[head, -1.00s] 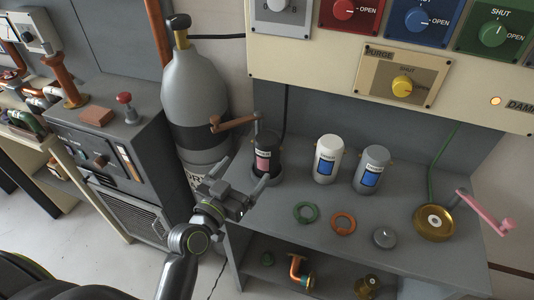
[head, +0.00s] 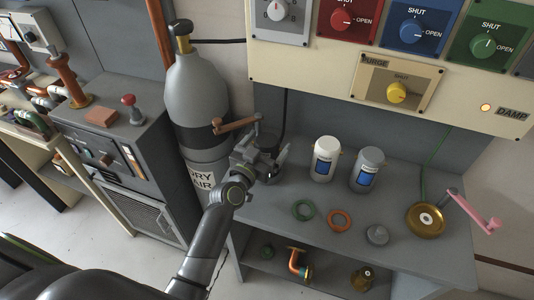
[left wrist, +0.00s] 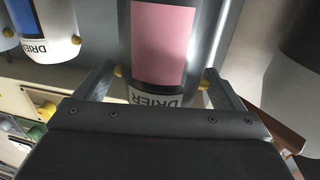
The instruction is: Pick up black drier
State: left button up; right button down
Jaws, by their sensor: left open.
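The black drier (left wrist: 205,40), with a pink label and a white band marked DRIER, fills the upper middle of the left wrist view. In the head view it stands at the left end of the grey bench (head: 285,205), mostly hidden by my left gripper (head: 268,155). That gripper is open, with one finger on each side of the drier in the left wrist view. I cannot tell whether the fingers touch it. My right gripper is not in view.
A white drier (head: 325,158) and a grey drier (head: 367,170) stand to the right. A grey cylinder (head: 196,88) and a brown crank handle (head: 236,125) are close by the gripper.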

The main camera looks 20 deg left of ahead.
pick_arm(q)
jog(key=shift+w+d, duration=0.15)
jog(key=shift+w, duration=0.8)
jog(key=shift+r, duration=0.1)
jog(key=c, duration=1.8)
